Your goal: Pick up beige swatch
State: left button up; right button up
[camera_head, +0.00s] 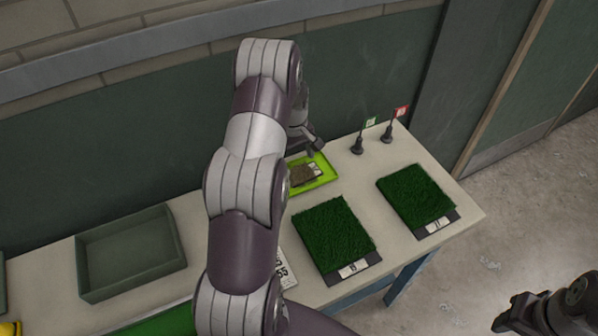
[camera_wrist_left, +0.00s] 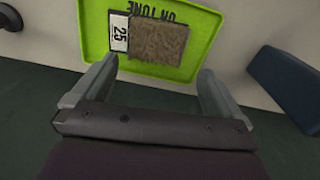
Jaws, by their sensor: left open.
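The beige swatch (camera_head: 304,174) is a fuzzy brownish square lying in a lime-green tray (camera_head: 327,181). In the left wrist view the swatch (camera_wrist_left: 158,38) is near the top, beside a white label reading 25 (camera_wrist_left: 119,32), inside the green tray (camera_wrist_left: 95,42). My left gripper (camera_head: 316,146) is just beyond the swatch, partly hidden by my arm. In the left wrist view the left gripper (camera_wrist_left: 156,70) is open and empty, its fingers pointing at the swatch without touching it. My right gripper (camera_head: 504,318) is at the lower right, away from the table; its jaw opening is unclear.
Two dark green turf pieces (camera_head: 334,234) (camera_head: 415,196) lie on the pale table (camera_head: 395,245). Green (camera_head: 370,123) and red (camera_head: 401,111) flags stand at the back. An empty grey-green bin (camera_head: 128,246) is at left. A wall runs behind the table.

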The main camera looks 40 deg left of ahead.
aim_at(297, 168)
pick_arm(q)
jog(key=f, duration=0.4)
jog(key=shift+w+d+p, duration=0.3)
jog(key=shift+w+d, duration=0.05)
jog(key=shift+w, duration=0.05)
jog(key=shift+s, duration=0.1)
jog(key=shift+a+r, duration=0.1)
jog(key=c, duration=1)
